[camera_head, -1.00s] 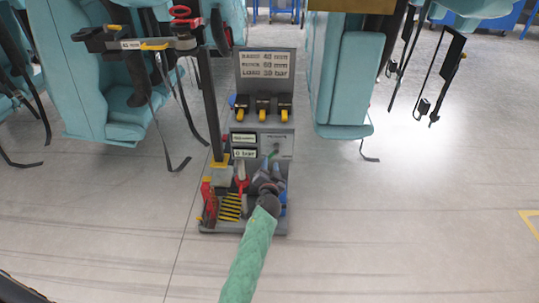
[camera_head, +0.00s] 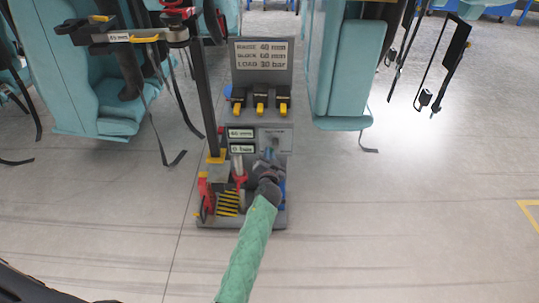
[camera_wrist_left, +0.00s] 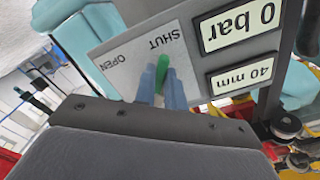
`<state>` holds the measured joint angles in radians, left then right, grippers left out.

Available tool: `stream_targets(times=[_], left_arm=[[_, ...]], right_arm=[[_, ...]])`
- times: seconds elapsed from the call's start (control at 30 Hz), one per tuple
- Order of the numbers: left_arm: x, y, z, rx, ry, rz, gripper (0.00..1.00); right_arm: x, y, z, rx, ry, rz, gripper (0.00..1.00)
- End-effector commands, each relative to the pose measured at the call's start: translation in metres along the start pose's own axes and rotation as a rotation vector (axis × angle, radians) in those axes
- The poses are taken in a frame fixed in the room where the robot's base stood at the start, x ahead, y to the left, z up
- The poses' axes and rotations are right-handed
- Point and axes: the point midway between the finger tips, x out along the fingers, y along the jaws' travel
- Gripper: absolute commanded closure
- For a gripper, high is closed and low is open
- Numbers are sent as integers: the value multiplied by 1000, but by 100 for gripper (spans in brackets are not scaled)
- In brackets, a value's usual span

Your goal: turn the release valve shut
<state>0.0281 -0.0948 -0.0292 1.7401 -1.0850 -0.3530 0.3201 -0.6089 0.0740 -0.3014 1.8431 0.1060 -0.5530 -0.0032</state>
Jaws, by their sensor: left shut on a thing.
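The release valve's green handle (camera_wrist_left: 163,72) shows in the left wrist view, on a grey plate (camera_wrist_left: 118,84) marked SHUT and OPEN. Its visible end points towards the word SHUT. My left gripper (camera_wrist_left: 160,90) is shut on the handle, with a blue finger on each side. In the head view my left gripper (camera_head: 269,155) is at the front panel of the grey stand (camera_head: 262,76), and the handle is mostly hidden by it. The displays beside the plate read 0 bar (camera_wrist_left: 240,24) and 40 mm (camera_wrist_left: 245,74). My right gripper is not in view.
Several yellow-tipped black levers (camera_head: 260,103) sit above the valve. A dark post (camera_head: 206,95) and a red-handled tool (camera_head: 205,195) stand left of it. Teal seats (camera_head: 345,75) hang on both sides. The floor in front and to the right is clear.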

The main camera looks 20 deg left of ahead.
Motion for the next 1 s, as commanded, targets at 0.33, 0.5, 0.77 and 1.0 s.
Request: stream_targets(times=[0.33,0.5,0.77,1.0], left_arm=[[0,-6,-1,151,1,0,100],[0,-6,-1,163,1,0,100],[0,-6,-1,162,1,0,67],[0,-6,-1,161,0,0,66]], right_arm=[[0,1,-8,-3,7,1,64],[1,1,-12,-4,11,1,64],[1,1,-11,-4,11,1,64],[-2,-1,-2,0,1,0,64]])
